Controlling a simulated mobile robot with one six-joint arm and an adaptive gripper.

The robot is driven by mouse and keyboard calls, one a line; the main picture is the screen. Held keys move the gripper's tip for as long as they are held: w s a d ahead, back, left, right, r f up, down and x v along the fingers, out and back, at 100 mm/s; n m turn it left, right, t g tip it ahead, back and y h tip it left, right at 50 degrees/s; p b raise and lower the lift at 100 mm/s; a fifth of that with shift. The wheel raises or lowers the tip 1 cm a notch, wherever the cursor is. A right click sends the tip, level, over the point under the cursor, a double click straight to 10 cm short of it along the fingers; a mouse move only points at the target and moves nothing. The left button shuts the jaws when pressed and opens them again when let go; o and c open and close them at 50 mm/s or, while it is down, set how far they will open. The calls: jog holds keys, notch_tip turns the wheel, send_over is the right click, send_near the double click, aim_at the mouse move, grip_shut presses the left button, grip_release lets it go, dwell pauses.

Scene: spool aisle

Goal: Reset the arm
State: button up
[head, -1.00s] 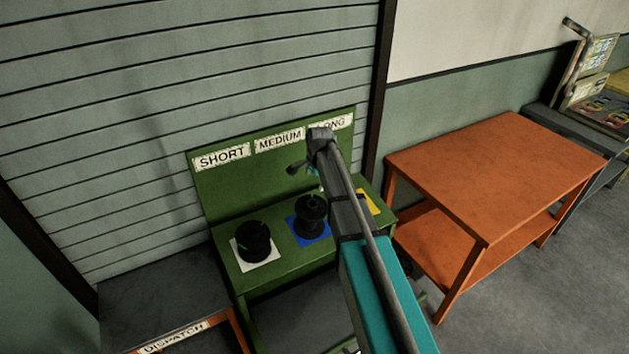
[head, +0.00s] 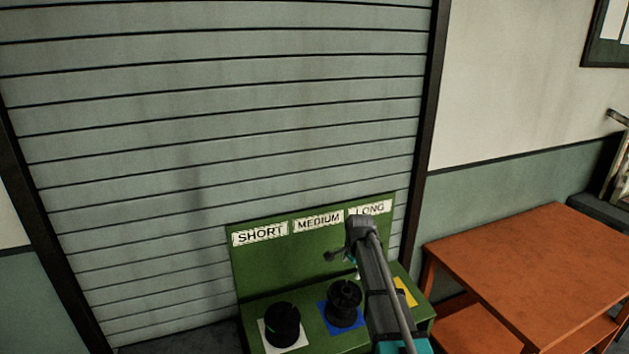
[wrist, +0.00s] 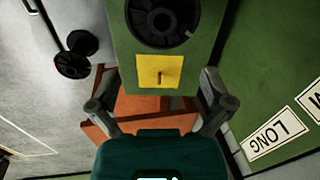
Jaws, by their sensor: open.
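My gripper (wrist: 158,90) is open and empty. Its two fingers are spread wide at the left and right of the wrist view. In the head view my arm reaches over the right end of the green stand (head: 310,268), and the gripper's end is partly hidden behind the arm. Below and ahead of the fingers is a yellow pad (wrist: 150,68) with a small peg and no spool on it; it also shows partly in the head view (head: 405,291).
Black spools stand on the white (head: 282,325) and blue (head: 345,303) pads. Labels read SHORT (head: 260,234), MEDIUM (head: 318,221) and LONG (head: 374,208). Another black spool (wrist: 75,54) is on the floor. An orange table (head: 535,270) stands right; a shutter (head: 220,130) is behind.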

jog(key=s+f+n+b, duration=0.3)
jog(key=s+n, duration=0.1)
jog(key=s, duration=0.5)
jog(key=s+f+n+g+b, duration=0.1)
jog(key=s+f+n+b, duration=0.2)
jog(key=s, duration=0.6)
jog(key=s+f+n+g+b, duration=0.1)
jog(key=s+f+n+b, duration=0.2)
jog(key=s+n, duration=0.3)
jog(key=s+f, duration=0.1)
jog(key=s, duration=0.2)
jog(key=shift+s+d+h+b, duration=0.3)
jog(key=shift+s, duration=0.1)
